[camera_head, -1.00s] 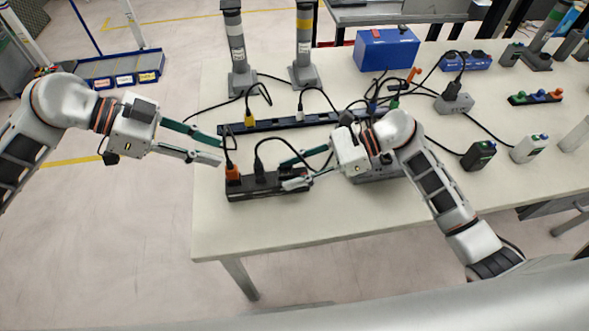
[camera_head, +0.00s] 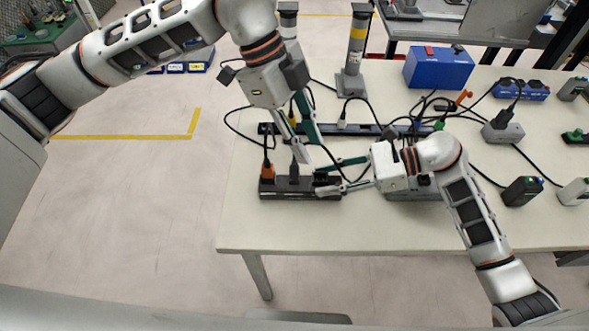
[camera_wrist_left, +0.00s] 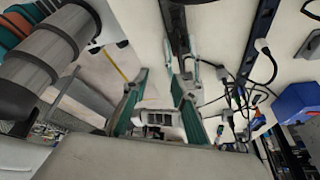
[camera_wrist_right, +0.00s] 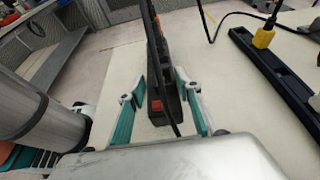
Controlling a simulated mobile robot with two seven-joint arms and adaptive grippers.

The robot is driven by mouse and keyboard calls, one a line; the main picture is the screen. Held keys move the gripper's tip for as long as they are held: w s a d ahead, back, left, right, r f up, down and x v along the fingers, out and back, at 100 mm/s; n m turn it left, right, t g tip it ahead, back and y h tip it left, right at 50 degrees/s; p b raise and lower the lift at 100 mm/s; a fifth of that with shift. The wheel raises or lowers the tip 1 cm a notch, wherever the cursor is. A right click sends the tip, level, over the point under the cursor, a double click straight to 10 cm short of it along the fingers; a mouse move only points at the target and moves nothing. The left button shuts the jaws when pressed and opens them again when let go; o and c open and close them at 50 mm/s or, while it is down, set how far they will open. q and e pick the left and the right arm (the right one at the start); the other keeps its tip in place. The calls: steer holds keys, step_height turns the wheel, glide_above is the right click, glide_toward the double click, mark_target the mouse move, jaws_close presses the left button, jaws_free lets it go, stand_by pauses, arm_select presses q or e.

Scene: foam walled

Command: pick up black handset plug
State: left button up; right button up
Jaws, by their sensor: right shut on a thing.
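The black handset plug (camera_head: 294,172) stands upright in the black power strip (camera_head: 284,190) near the table's front left, beside an orange plug (camera_head: 268,171). My left gripper (camera_head: 306,152) hangs above the strip with its fingers pointing down, close to the black plug; its fingers are apart in the left wrist view (camera_wrist_left: 160,80), with nothing between them. My right gripper (camera_head: 332,178) is shut on the right end of the strip. In the right wrist view its fingers flank the strip (camera_wrist_right: 163,120), by the red switch. A dark cable crosses in front of the strip there.
A long dark rail (camera_head: 350,130) with a yellow plug (camera_wrist_right: 264,38) lies behind the strip. A grey-yellow post (camera_head: 356,45) and a blue box (camera_head: 438,68) stand farther back. The table front (camera_head: 340,230) is clear.

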arm_select(q)
steer(key=r+y, duration=0.1)
steer(key=y, duration=0.1)
steer(key=m+t+y, duration=0.1)
steer(key=t+y, duration=0.2)
steer(key=y, duration=0.1)
glide_above(294, 162)
steer(key=f, duration=0.4)
steer(key=shift+s+d, duration=0.2)
steer(key=shift+d, duration=0.2)
steer(key=shift+w+a+f, duration=0.1)
steer(key=shift+w+f, duration=0.05)
steer(key=shift+f, duration=0.75)
steer(key=shift+w+a+f, duration=0.15)
steer(key=shift+f, duration=0.75)
steer(key=shift+w+a+f, duration=0.1)
steer(key=shift+w+f, duration=0.05)
steer(key=shift+f, duration=0.75)
jaws_close()
